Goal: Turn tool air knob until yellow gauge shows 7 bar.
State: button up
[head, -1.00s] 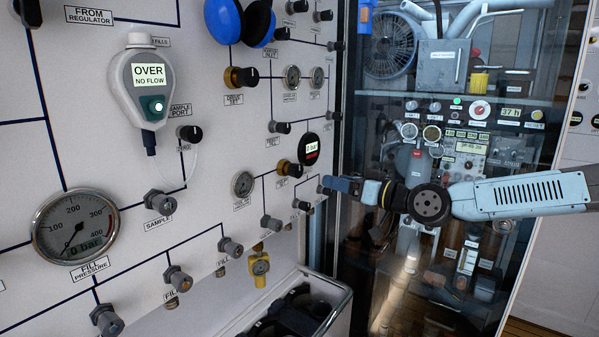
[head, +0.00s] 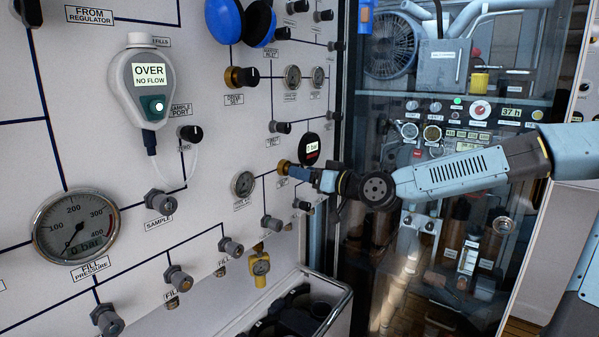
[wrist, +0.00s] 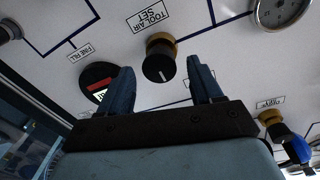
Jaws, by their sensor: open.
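The tool air knob (wrist: 159,60) is black with a brass collar, below the "TOOL AIR SET" label in the wrist view; a white mark shows on its face. In the head view its brass collar (head: 282,167) shows at my fingertips, which hide the rest. My gripper (wrist: 160,68) is open, with one blue finger on each side of the knob in the picture; I cannot tell whether either touches it. The yellow gauge (head: 260,267) hangs low on the panel in the head view, its reading too small to make out.
A black round gauge (head: 309,148) reading 0 bar sits close to the knob; its dark rim (wrist: 98,74) is beside my left finger in the wrist view. A steel-rimmed gauge (head: 243,184) is left of the knob. A glass-fronted cabinet (head: 420,270) stands right of the panel.

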jog(key=shift+x, duration=1.5)
jog(key=shift+c, duration=0.2)
jog(key=c, duration=1)
jog(key=m, duration=0.4)
jog(key=o, duration=1)
jog(key=shift+o, duration=0.2)
